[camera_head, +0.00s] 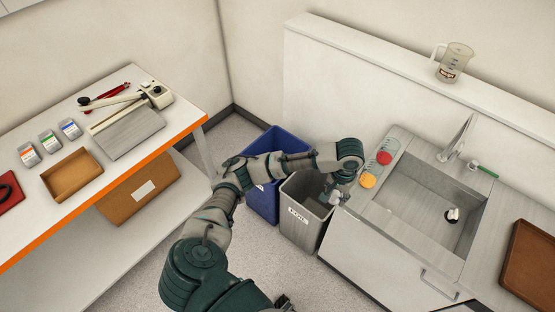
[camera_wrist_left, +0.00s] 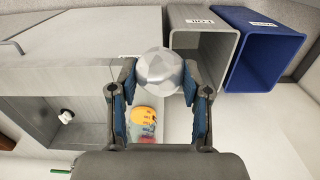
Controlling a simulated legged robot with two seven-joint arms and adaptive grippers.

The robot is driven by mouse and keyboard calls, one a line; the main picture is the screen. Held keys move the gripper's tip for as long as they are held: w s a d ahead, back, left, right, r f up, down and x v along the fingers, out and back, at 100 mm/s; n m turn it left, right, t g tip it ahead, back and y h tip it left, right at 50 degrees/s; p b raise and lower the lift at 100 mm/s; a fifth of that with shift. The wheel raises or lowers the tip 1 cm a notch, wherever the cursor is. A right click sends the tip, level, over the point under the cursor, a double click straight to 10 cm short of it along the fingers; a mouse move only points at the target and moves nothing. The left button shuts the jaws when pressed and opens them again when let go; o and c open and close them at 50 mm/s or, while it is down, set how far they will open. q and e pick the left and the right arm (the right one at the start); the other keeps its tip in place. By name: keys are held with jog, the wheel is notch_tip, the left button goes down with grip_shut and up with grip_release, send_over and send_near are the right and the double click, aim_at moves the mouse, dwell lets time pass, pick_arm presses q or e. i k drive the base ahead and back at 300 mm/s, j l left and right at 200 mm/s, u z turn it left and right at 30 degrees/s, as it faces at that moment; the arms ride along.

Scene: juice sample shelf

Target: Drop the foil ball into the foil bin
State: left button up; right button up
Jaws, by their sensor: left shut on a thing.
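In the left wrist view a silvery crumpled foil ball (camera_wrist_left: 160,72) is pinched between the two fingers of my left gripper (camera_wrist_left: 161,88). The foil bin (camera_wrist_left: 200,62) is the grey bin labelled FOIL, with its open top just right of the ball in that view. In the head view the grey foil bin (camera_head: 301,231) stands on the floor against the sink cabinet. My left gripper (camera_head: 335,195) points down at the bin's right side, near the counter edge. The ball is hard to make out there.
A blue bin (camera_head: 263,203) stands left of the foil bin. A side table (camera_head: 165,125) stands left, with floor between.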

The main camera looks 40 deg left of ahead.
aim_at(308, 203)
jog(key=j+u, duration=0.1)
jog(key=u, duration=0.35)
jog(key=i+u, duration=0.1)
jog(key=u, duration=0.35)
jog(key=j+u, duration=0.1)
jog(key=u, duration=0.35)
jog(key=i, duration=0.25)
jog(key=i+z, duration=0.15)
jog(key=z, duration=0.3)
jog(key=i+z, duration=0.15)
jog(key=z, duration=0.35)
jog(key=i+z, duration=0.15)
jog(key=z, duration=0.3)
jog(key=i+j+z, duration=0.1)
jog(key=z, duration=0.35)
